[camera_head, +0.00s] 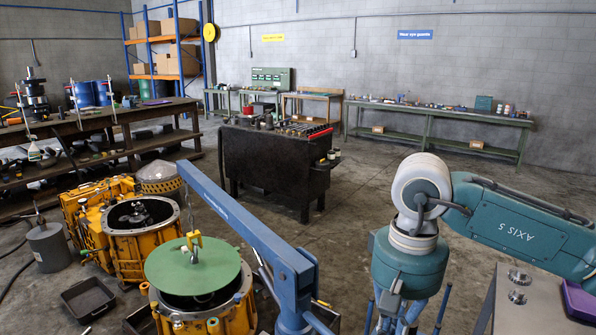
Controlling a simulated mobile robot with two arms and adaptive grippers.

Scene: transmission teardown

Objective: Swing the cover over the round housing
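The cover is a flat green disc (170,268) that hangs level from a yellow hook (193,243) on the blue crane boom (235,215). It is above a yellow round housing (238,316) in the front and hides much of its top; a dark opening shows past its near edge. Whether they touch is unclear. A second yellow round housing (128,252) with an open dark top stands behind, without a cover. My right gripper (400,318) points down at the bottom edge among blue bars; its fingertips are unclear. My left gripper is out of view.
A black tool bench (275,175) stands mid-floor. A wooden workbench (95,118) is at left. A grey table (535,310) with small metal parts is at right.

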